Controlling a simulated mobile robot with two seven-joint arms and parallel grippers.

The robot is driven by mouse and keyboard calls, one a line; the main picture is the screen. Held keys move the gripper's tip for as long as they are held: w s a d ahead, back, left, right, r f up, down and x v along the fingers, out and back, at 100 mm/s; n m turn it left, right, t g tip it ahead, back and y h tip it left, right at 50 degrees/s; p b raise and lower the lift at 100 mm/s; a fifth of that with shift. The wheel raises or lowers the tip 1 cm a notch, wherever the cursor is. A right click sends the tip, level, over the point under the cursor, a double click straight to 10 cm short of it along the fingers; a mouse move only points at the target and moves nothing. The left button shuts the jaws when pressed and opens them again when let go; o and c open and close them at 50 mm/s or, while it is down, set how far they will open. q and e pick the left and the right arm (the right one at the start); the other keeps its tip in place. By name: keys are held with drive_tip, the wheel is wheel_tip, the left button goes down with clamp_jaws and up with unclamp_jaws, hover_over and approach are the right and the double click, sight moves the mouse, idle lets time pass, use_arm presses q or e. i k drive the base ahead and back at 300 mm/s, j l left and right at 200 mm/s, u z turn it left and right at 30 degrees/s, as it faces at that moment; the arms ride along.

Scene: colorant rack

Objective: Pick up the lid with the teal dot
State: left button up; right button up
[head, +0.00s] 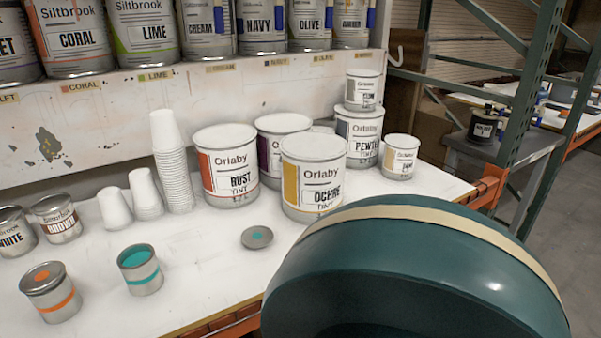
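The lid with the teal dot (257,238) is a small round grey metal lid. It lies flat on the white tabletop, in front of the large rust and ochre tins, dot side up. An open small tin of teal paint (139,269) with a teal band stands to its left. A closed tin with an orange dot on its lid (49,292) stands further left. Neither of my grippers is in view.
Large tins, rust (227,166) and ochre (314,177), stand behind the lid. Stacked white cups (173,160) stand left of them. A shelf of labelled tins (212,78) runs above. A dark green rounded shape blocks the lower right. Table around the lid is clear.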

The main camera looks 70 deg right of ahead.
sight(254, 237)
drive_tip(key=z, duration=1.85)
